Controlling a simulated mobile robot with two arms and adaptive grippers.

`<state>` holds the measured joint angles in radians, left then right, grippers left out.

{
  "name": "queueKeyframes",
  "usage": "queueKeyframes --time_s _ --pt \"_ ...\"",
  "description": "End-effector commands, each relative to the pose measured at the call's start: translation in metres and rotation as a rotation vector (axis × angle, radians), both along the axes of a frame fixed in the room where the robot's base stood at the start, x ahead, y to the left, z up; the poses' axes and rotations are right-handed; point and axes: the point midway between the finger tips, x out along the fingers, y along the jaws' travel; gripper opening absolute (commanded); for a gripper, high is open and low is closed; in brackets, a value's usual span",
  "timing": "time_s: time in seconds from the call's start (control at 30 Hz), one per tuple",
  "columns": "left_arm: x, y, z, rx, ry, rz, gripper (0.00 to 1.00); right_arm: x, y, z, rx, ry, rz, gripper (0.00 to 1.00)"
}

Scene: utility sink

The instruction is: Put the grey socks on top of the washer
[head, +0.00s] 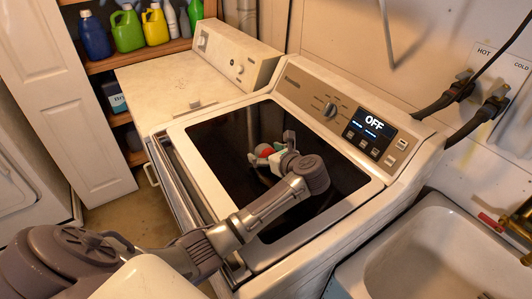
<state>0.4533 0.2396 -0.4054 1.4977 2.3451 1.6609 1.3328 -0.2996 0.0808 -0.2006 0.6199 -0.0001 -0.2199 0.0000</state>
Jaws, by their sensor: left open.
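The washer (205,178) has a dark glass top and a panel whose display reads OFF. My left arm reaches in from the lower left, and my left gripper (272,155) is over the dark top, open. A small red and pale patch shows at its fingers; I cannot tell whether it is part of the gripper or a separate thing. I cannot make out any grey socks; the arm and gripper cover part of the top. My right gripper is not in view.
A cream machine (185,80) stands left of the washer. A shelf behind holds green (127,30), yellow (155,25) and blue (94,36) bottles. A white sink (430,255) is at the lower right. Hoses (455,95) run along the right wall.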

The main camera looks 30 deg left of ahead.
Motion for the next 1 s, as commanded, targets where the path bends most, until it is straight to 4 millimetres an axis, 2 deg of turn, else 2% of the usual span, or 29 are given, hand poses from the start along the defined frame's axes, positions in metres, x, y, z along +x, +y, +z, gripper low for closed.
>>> queueKeyframes --time_s 0.23,0.7,0.83,1.0 --pt "-0.001 -0.001 0.007 0.003 0.001 -0.001 0.82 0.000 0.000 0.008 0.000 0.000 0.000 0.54" --pt "-0.034 -0.082 0.041 -0.004 0.000 -0.001 0.82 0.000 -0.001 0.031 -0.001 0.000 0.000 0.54" --pt "-0.039 -0.096 0.047 -0.002 0.000 0.000 0.82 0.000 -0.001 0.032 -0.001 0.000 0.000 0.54" --pt "-0.043 -0.102 0.050 0.001 0.000 0.001 0.82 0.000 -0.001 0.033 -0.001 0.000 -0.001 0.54"
